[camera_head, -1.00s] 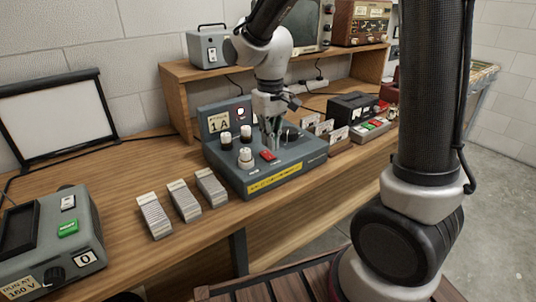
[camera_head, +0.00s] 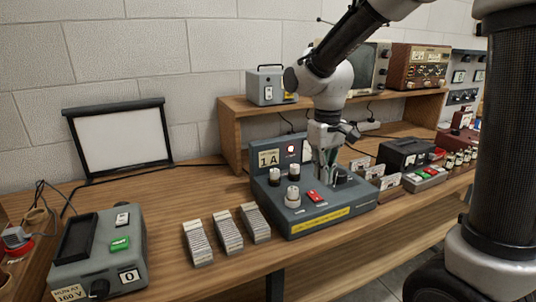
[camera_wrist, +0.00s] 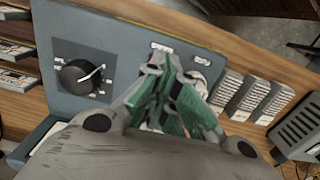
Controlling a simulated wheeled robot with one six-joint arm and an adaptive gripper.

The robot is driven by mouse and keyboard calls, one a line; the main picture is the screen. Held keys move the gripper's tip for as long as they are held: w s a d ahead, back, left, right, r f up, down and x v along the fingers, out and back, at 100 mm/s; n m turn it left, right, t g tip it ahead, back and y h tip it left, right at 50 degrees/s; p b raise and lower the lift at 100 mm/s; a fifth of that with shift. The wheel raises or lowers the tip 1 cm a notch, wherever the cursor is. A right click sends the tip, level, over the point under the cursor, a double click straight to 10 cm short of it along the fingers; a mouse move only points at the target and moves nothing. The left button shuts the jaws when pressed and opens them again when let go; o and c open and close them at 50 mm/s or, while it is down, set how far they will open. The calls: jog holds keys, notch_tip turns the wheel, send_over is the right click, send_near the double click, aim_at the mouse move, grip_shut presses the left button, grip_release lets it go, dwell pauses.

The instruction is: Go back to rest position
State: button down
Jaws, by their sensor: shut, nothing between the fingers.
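My gripper (camera_head: 326,174) is shut and empty. It points down just above the grey console marked 1A (camera_head: 308,208), near its red switch (camera_head: 313,195) and dark knob (camera_head: 341,174). In the wrist view the green-padded fingers of my gripper (camera_wrist: 172,104) are together over the console panel (camera_wrist: 115,50), beside a black rotary knob (camera_wrist: 80,76). The fingers hide part of the panel there. I cannot tell whether the fingertips touch the console. A red lamp shows lit on the console's upright back.
Three ribbed grey blocks (camera_head: 227,231) stand left of the console. A grey box with a green button (camera_head: 98,254) is at the front left. A framed white panel (camera_head: 121,139) leans at the back. A wooden shelf (camera_head: 231,138) with instruments stands behind my arm.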

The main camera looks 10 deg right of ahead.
jog(key=s+d+r+m+t, duration=0.2)
jog(key=s+d+r, duration=0.2)
jog(key=s+d, duration=0.3)
jog(key=s+d+r+m+t, duration=0.1)
jog(key=s+d+r, duration=0.4)
jog(key=s, duration=0.6)
jog(key=shift+d+m+t, duration=0.4)
jog(key=shift+d+t, duration=0.5)
jog(key=shift+d, duration=0.35)
